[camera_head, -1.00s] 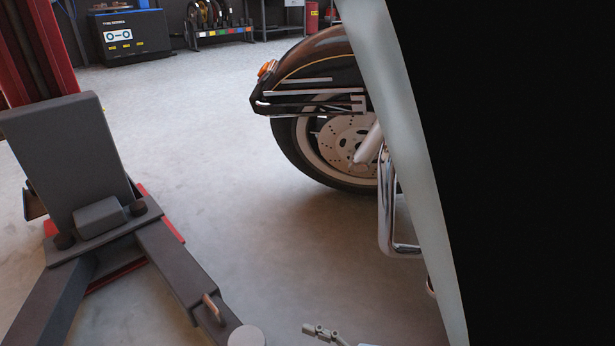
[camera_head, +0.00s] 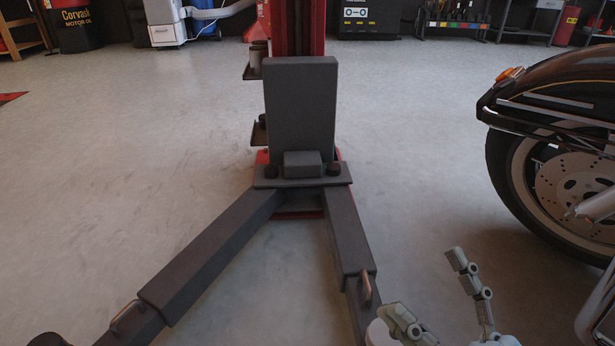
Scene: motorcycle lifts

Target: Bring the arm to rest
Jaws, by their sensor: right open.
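My right gripper (camera_head: 436,291) shows at the bottom right of the head view. Its two jointed grey fingers stand apart, and nothing is seen between them. It appears in front of the end of the lift's right arm, and I cannot tell whether they touch. The lift (camera_head: 300,105) stands in the middle, with a red column, a grey block and two dark arms spreading toward me. The motorcycle (camera_head: 565,90) is at the right edge, showing its dark fender and front wheel. My left gripper is out of view.
A black tool cabinet (camera_head: 369,18) and a rack (camera_head: 455,22) stand along the back. A dark oil drum (camera_head: 78,25) is at the back left. Bare concrete floor (camera_head: 120,150) lies open left of the lift and between it and the motorcycle.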

